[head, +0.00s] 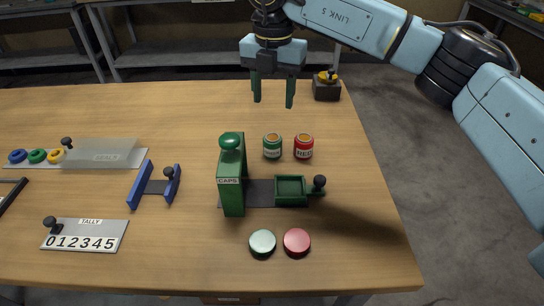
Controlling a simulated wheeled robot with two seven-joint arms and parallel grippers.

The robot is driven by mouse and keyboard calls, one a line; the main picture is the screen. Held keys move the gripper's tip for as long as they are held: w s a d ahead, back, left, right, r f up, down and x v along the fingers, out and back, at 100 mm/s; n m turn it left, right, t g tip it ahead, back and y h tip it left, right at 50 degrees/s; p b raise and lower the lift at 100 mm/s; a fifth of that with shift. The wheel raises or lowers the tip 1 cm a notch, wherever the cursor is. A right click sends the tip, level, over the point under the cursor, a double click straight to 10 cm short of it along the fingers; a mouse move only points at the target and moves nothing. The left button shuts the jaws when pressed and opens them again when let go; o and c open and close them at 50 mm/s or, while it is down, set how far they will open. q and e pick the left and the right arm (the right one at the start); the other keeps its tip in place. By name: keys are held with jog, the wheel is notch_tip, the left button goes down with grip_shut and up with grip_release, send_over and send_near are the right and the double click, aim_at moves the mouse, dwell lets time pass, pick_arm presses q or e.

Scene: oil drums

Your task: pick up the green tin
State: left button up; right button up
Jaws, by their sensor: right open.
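The green tin (272,146) stands upright on the wooden table, right of the tall green caps device. A red tin (303,147) stands close to its right. My right gripper (273,102) points down above the table, with its two dark fingers apart and nothing between them. In the picture it is above the green tin, and clear of it. My left gripper is out of view.
The green caps device (231,172) has a small tray (291,191) with a black knob. A pale green cap (262,242) and a red cap (296,241) lie in front. A blue holder (153,187), a tally counter (85,236) and a dark box (327,88) stand around.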

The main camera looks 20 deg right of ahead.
aim_at(272, 137)
notch_tip(272, 137, down, 7)
jog(key=shift+f+b, duration=0.1)
jog(key=shift+b, duration=0.45)
jog(key=shift+w+f+b, duration=0.1)
jog(key=shift+f+b, duration=0.55)
jog(key=shift+f, duration=2.4)
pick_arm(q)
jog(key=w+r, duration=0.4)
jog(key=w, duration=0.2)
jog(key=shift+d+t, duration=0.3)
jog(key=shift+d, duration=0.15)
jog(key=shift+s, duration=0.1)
pick_arm(e)
jog(key=c, duration=0.7)
jog(key=shift+r, duration=0.1)
jog(key=shift+c, duration=0.2)
